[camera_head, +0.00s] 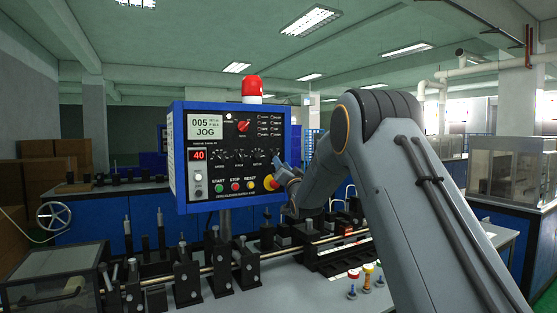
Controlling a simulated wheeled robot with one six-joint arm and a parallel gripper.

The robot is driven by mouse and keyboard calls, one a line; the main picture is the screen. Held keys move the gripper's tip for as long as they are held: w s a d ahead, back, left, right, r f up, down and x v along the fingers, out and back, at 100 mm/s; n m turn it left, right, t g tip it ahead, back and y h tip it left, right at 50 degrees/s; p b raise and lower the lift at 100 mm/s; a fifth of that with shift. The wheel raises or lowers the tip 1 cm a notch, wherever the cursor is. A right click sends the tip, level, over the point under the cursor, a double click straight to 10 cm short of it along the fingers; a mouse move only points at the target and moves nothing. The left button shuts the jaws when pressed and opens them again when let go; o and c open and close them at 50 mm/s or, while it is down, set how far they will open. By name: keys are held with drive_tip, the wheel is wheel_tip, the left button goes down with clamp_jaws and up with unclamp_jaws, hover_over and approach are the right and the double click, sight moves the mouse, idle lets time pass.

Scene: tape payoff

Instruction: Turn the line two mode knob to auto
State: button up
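I cannot read any label naming line two. My gripper (282,176) is at the box's lower right edge, close to the red and yellow emergency stop (270,183). My arm hides much of it, and its fingers are too small to tell open from shut.
Green START, red STOP and yellow RESET buttons (250,185) line the panel's bottom. A red beacon (253,86) tops the box. Black machine blocks and a long rod (290,247) lie below it. A handwheel (53,215) is at left, a clear enclosure (498,172) at right.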

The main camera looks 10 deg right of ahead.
drive_tip(key=p+x, duration=0.1)
drive_tip(key=x, duration=0.4)
drive_tip(key=shift+s, duration=0.1)
clamp_jaws()
